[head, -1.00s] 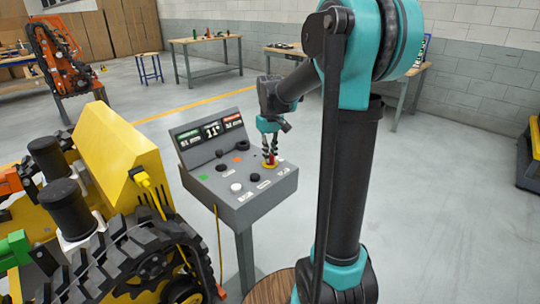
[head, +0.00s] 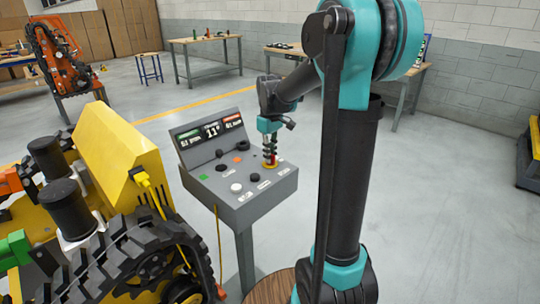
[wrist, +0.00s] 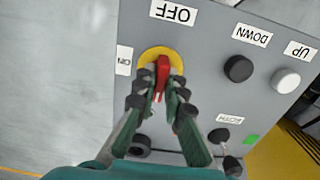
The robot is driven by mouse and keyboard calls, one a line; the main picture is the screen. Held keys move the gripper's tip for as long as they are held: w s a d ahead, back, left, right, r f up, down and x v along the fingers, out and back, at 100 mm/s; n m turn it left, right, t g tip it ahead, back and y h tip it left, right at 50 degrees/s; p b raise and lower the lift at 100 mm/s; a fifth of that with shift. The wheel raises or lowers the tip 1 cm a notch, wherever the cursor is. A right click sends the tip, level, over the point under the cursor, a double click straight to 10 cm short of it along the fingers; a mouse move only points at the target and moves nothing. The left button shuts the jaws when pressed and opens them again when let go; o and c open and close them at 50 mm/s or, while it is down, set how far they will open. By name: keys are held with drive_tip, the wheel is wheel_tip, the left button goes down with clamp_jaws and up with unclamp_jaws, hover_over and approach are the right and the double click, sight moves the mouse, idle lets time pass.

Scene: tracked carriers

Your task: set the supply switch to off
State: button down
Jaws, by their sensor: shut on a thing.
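The supply switch is a red handle (wrist: 163,75) on a round yellow plate (wrist: 150,58) in the wrist view. An OFF label (wrist: 172,12) is above it there and an ON label (wrist: 124,60) is to its left. The handle's long side runs nearly upright in that view, its upper end toward OFF. My gripper (wrist: 158,92) is shut on the handle, one finger on each side, partly hiding it and the plate. In the head view my gripper (head: 269,158) points down at the switch on the right of the grey console (head: 262,205).
DOWN and UP labels sit by a black button (wrist: 238,68) and a white button (wrist: 286,80). More knobs are close by. A yellow tracked machine (head: 120,150) stands left of the console. Open floor (head: 430,210) lies to the right.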

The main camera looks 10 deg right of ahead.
drive_tip(key=c, duration=1.6)
unclamp_jaws()
wheel_tip(320, 180, up, 12)
